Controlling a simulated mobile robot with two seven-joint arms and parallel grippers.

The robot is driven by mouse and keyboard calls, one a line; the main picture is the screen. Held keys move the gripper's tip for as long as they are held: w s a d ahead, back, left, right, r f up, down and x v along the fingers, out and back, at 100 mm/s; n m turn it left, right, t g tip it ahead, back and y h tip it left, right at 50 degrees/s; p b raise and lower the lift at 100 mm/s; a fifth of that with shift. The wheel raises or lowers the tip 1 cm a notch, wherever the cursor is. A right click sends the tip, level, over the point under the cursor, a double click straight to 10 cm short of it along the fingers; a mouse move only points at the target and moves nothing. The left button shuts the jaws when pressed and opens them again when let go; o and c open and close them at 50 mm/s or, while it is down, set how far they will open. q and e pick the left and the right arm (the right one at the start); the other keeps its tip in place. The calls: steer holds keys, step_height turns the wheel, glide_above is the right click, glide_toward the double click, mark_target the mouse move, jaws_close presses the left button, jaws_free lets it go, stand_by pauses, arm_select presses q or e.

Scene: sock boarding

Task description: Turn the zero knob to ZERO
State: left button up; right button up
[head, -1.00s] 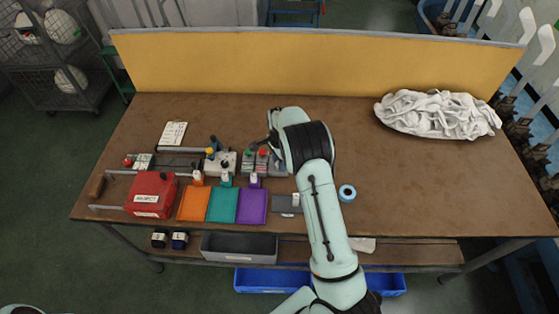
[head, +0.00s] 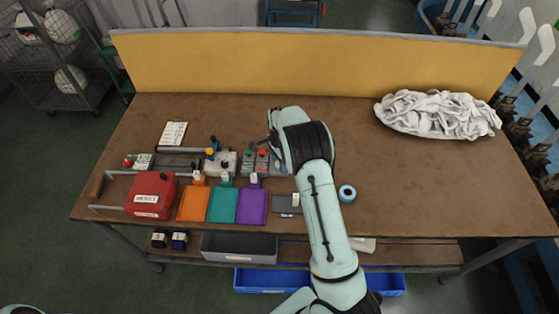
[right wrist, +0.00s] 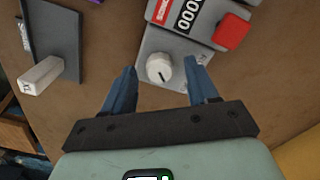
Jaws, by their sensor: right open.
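The zero knob (right wrist: 159,68) is a white round knob with a darker mark on its face. It sits on a grey plate (right wrist: 145,44) beside a counter (right wrist: 188,18) with a red button. In the right wrist view my right gripper (right wrist: 161,76) is open, with one blue finger on each side of the knob. I cannot tell whether the fingers touch it. In the head view the knob is too small or hidden by my right arm (head: 318,190), and the counter (head: 262,160) shows just left of the wrist. My left gripper is not in view.
A dark plate with a white block (right wrist: 41,76) lies nearby. White cloth (head: 438,114) lies far right; the table's middle right is clear.

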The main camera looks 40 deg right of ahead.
step_height(320, 180, up, 13)
stand_by(0.4)
stand_by(0.4)
